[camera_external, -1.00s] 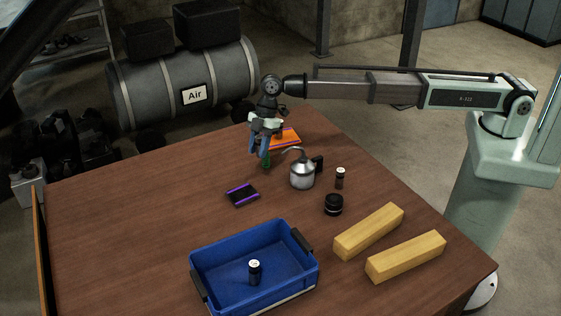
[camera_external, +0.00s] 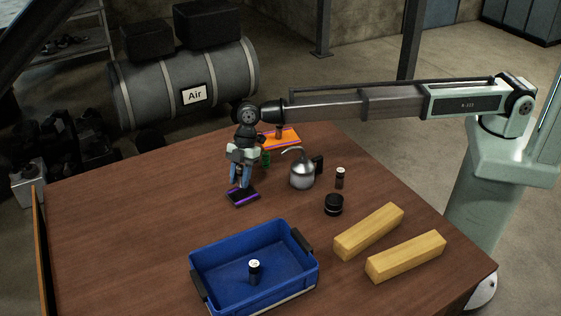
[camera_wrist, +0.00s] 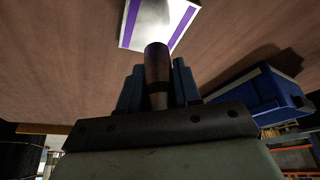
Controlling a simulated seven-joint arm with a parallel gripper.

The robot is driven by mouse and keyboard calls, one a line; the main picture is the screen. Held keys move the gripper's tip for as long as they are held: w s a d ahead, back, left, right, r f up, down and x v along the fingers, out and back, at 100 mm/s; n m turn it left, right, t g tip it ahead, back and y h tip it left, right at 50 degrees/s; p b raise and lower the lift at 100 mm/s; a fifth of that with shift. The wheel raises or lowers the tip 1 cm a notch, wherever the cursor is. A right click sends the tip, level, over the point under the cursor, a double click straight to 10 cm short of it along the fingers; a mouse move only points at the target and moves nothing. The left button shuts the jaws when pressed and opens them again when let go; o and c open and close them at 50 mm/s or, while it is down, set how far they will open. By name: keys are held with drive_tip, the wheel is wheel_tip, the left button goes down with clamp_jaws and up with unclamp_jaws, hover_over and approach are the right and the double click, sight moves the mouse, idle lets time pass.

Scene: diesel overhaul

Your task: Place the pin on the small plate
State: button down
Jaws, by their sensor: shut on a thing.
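The small plate (camera_external: 248,197) is dark with purple edges and lies flat on the table, left of the oil can. It also shows in the wrist view (camera_wrist: 152,22), glossy between purple strips. My gripper (camera_external: 239,184) points down right over this plate in the external view. In the wrist view my gripper (camera_wrist: 158,88) is shut on the pin (camera_wrist: 158,65), a dark brownish cylinder between the two blue fingers. The pin's far end overlaps the plate's near edge there. I cannot tell whether it touches the plate. In the external view the fingers hide the pin.
An orange plate (camera_external: 290,140) with a dark part on it and a green object (camera_external: 266,159) stand behind. The oil can (camera_external: 302,176), small black-and-white cylinder (camera_external: 340,177), black round part (camera_external: 334,204), wooden blocks (camera_external: 369,232) and blue bin (camera_external: 289,284) lie right and in front. The left side is clear.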

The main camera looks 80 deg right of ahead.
sight(240, 186)
drive_tip(key=shift+f, duration=1.7)
drive_tip(key=shift+f, duration=0.1)
drive_tip(key=c, duration=0.8)
unclamp_jaws()
drive_tip(key=v, duration=1.2)
drive_tip(key=shift+a, duration=0.1)
